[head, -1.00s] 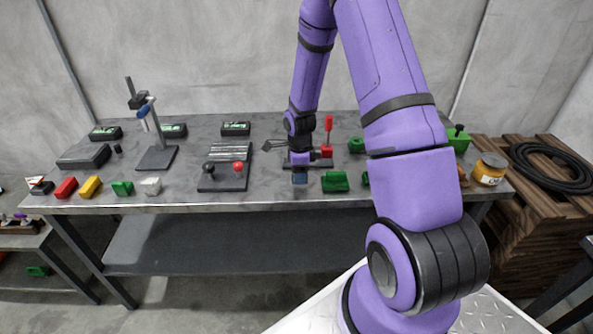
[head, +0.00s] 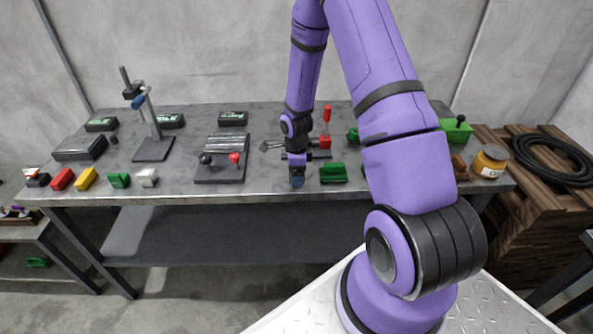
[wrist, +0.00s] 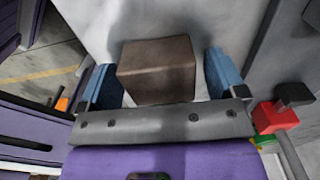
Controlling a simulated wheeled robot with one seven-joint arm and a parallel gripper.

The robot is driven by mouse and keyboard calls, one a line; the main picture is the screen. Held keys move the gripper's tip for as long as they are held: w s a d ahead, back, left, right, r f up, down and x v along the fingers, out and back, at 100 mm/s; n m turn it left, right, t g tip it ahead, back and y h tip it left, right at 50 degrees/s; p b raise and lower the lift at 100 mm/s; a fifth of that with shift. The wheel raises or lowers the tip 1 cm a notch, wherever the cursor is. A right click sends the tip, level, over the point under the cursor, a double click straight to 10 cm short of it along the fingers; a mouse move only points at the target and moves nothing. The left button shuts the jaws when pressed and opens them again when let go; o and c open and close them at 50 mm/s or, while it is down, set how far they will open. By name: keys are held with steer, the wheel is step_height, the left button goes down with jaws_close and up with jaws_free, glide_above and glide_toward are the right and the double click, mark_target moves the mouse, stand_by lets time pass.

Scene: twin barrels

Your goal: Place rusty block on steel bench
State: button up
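The rusty block (wrist: 157,72) is a brown, box-shaped piece that shows in the wrist view between the two blue fingertips of my gripper (wrist: 164,80). A narrow gap shows between the block and the right finger, while the left finger is right beside it; the fingers look open around it. In the head view my gripper (head: 297,181) points down low over the front edge of the steel bench (head: 268,184). The block is not clear in the head view, hidden at the fingertips. I cannot tell whether its underside touches the bench.
A dark plate with black and red knobs (head: 222,172) lies left of my gripper. A green block (head: 333,173) and a red-handled clamp (head: 326,140) are close on the right. A yellow jar (head: 490,162) stands at the right end.

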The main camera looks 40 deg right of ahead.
steer(key=s+a+r+n, duration=0.1)
steer(key=r+n, duration=0.1)
steer(key=r, duration=0.6)
steer(key=s+a+r+n+t, duration=0.1)
steer(key=r+n, duration=0.1)
steer(key=r, duration=0.6)
steer(key=s+a+r+n, duration=0.1)
steer(key=a+r+n, duration=0.1)
steer(key=r, duration=0.6)
steer(key=s+a+r+n+t, duration=0.2)
steer(key=s+a+r+n, duration=0.2)
steer(key=s+r+n, duration=0.5)
steer(key=s+a+r+n+t, duration=0.2)
steer(key=s+a+r+n, duration=0.3)
steer(key=s+r+n, duration=0.4)
steer(key=shift+s+r+n, duration=0.4)
steer(key=shift+s+r, duration=0.4)
steer(key=shift+s, duration=1.55)
